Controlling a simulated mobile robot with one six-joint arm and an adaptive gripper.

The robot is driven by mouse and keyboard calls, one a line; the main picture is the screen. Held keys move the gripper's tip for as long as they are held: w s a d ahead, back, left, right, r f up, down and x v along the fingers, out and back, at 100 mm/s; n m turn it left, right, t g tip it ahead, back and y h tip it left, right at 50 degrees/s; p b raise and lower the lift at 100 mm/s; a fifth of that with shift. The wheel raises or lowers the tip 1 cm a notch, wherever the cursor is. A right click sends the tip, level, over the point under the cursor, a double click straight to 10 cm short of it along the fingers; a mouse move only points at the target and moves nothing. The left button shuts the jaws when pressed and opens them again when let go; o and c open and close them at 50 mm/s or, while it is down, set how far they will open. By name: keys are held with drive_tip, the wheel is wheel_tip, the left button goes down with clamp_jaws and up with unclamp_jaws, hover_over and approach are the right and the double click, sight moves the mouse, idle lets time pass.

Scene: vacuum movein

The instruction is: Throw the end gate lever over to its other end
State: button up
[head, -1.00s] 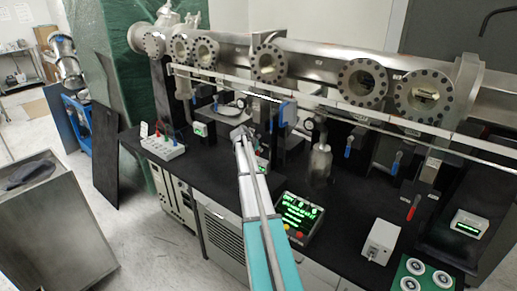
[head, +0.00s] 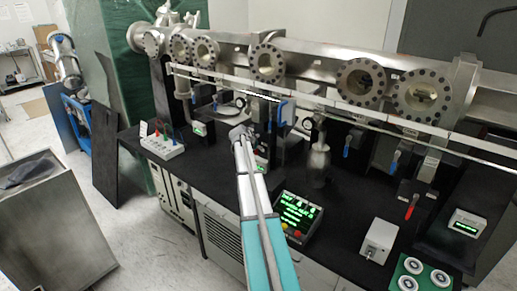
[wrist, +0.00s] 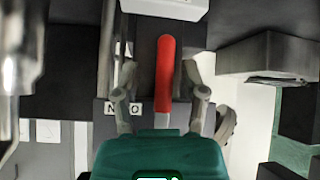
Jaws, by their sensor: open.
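A red lever (wrist: 165,75) stands out in the wrist view, long and rounded, in front of a dark plate. My gripper (wrist: 160,98) is open, with one finger on each side of the lever's lower part. Gaps show on both sides, and I see no clear contact. In the head view my gripper (head: 238,132) is over the middle of the bench, below the long steel chamber. The lever between the fingers cannot be made out there. Another red-handled lever (head: 411,207) hangs at the right of the bench; I cannot tell which is the end gate lever from the head view.
The chamber (head: 320,68) with round flanged ports runs along the back, with a pale rail in front. Several blue levers (head: 394,162) hang below it. A green-lit display box (head: 298,212) and a grey box (head: 379,240) stand on the black bench.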

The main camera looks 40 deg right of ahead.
idle(0.3)
drive_tip(key=s+a+f+n+y, duration=0.1)
drive_tip(key=a+n, duration=0.1)
drive_tip(key=a, duration=0.9)
drive_tip(key=s+a+f+n+y, duration=0.1)
drive_tip(key=a+f+n+y, duration=0.1)
drive_tip(key=a, duration=0.8)
drive_tip(key=s+a+n+y, duration=0.2)
drive_tip(key=s+a, duration=0.4)
drive_tip(key=a, duration=0.6)
drive_tip(key=s+a+f+n+g+y, duration=0.1)
drive_tip(key=s+a+n, duration=0.3)
drive_tip(key=a, duration=0.9)
drive_tip(key=s+a+f+n+g+y, duration=0.1)
drive_tip(key=s+a+n+y, duration=0.1)
drive_tip(key=s+a, duration=0.8)
drive_tip(key=a+n, duration=0.1)
drive_tip(key=a, duration=0.2)
drive_tip(key=shift+f+n+y, duration=0.15)
drive_tip(key=shift+n+y, duration=0.15)
